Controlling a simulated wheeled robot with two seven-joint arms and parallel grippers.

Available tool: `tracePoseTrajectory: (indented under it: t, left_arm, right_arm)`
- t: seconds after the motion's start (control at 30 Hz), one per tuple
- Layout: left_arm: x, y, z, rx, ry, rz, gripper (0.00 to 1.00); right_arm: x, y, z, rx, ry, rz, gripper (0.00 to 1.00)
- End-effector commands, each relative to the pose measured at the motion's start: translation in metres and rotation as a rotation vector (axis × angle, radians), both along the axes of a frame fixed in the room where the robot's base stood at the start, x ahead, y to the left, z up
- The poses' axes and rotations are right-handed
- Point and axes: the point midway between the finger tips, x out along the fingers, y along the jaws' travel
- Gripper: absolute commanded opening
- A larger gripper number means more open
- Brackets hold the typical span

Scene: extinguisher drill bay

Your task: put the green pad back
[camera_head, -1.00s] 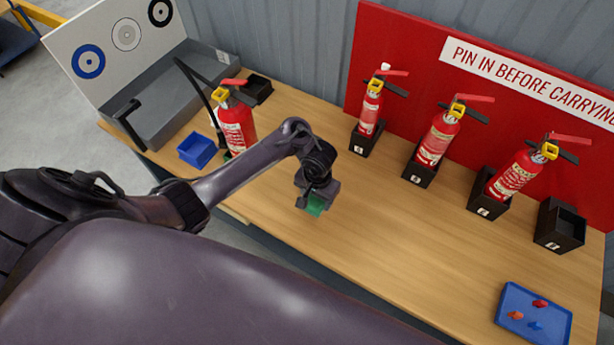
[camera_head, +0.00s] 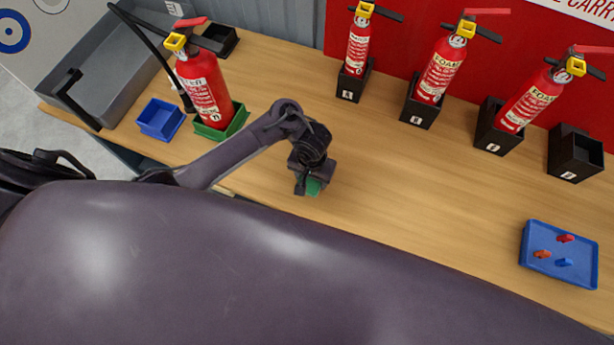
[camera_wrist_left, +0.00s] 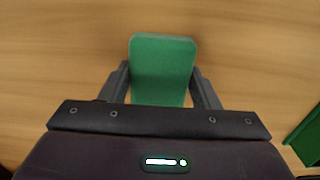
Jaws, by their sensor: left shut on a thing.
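The green pad (camera_wrist_left: 162,66) sits between the two fingers of my left gripper (camera_wrist_left: 162,88) in the left wrist view, with wood tabletop beyond it. In the head view my left gripper (camera_head: 310,182) is over the front middle of the bench, and only a bit of the pad (camera_head: 313,187) shows below it. The gripper is shut on the pad. I cannot tell whether the pad touches the tabletop. A green tray (camera_head: 236,122) holds a red extinguisher (camera_head: 203,88) to the left of the gripper; a green edge (camera_wrist_left: 306,138) shows at the right of the wrist view. My right gripper is not in view.
An empty blue bin (camera_head: 160,119) and a grey tray (camera_head: 88,88) are at the left. Several black holders stand along the red back panel (camera_head: 410,40), three with extinguishers, and one empty holder (camera_head: 574,152) at right. A blue tray (camera_head: 560,255) holds small pieces. The middle bench is clear.

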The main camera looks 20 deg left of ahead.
Motion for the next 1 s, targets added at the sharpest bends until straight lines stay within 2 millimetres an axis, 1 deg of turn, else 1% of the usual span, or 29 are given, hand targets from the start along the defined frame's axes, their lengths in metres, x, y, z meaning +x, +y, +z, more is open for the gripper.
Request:
tracePoseTrajectory:
  t: [0.03,0.23,0.33,0.43,0.47,0.6,0.87,0.97,1.0]
  left_arm:
    - [-0.001,-0.002,-0.007,0.0,-0.001,0.001,0.34]
    - [-0.001,-0.002,-0.004,0.001,0.0,0.002,0.34]
    - [-0.001,-0.002,-0.005,0.001,0.0,0.002,0.34]
    - [-0.001,-0.002,-0.008,0.001,0.0,0.001,0.34]
    - [-0.001,-0.002,-0.007,0.001,0.0,0.001,0.6]
    - [-0.001,-0.002,-0.007,0.001,0.0,0.001,0.78]
    - [-0.001,-0.002,-0.007,0.001,-0.001,0.001,0.78]
    - [-0.001,-0.002,-0.001,0.0,-0.001,0.002,0.78]
    - [-0.001,-0.002,0.004,-0.001,-0.001,0.002,0.78]
  right_arm:
    - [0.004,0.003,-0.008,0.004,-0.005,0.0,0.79]
    - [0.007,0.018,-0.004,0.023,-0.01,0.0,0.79]
    - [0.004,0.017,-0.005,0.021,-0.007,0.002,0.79]
    - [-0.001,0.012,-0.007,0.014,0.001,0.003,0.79]
    - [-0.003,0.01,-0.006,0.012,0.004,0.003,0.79]
    - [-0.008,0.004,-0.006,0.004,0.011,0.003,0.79]
    - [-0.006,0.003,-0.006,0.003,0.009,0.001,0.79]
    - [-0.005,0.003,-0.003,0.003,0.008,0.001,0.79]
    - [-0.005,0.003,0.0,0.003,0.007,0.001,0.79]
